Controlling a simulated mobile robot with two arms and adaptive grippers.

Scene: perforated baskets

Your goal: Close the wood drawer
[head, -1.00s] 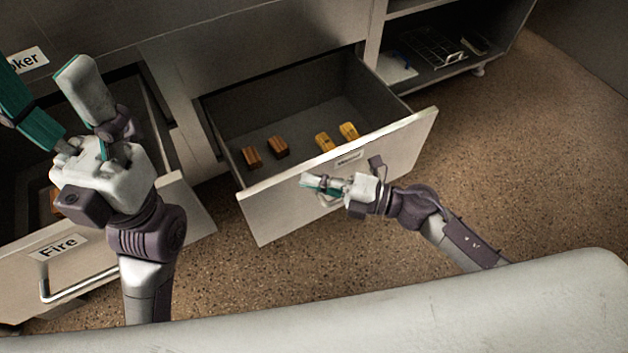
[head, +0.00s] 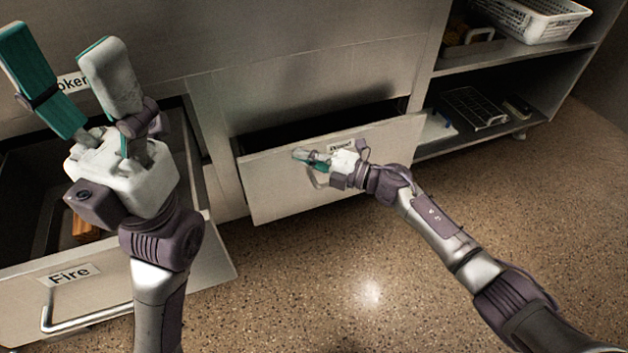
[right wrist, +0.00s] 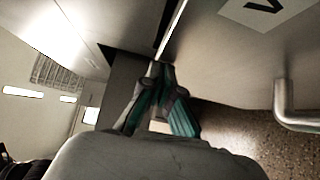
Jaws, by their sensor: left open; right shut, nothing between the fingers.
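The wood drawer (head: 275,185) is the middle one in the head view, with a small label and a handle on its front. It stands open by a narrow dark gap at its top, and its contents are hidden. My right gripper (head: 312,160) is shut and empty at the drawer front, beside the handle; whether it touches is hard to tell. In the right wrist view, its fingers (right wrist: 160,90) are near the panel edge, with the handle (right wrist: 283,105) to the right. My left gripper (head: 75,85) is open and empty, raised over the Fire drawer.
The Fire drawer (head: 28,292) at the left stands open with a wooden block (head: 88,228) inside. A shelf at the right holds a white basket (head: 535,18) and a wire rack (head: 475,107). The speckled floor (head: 330,270) in front is clear.

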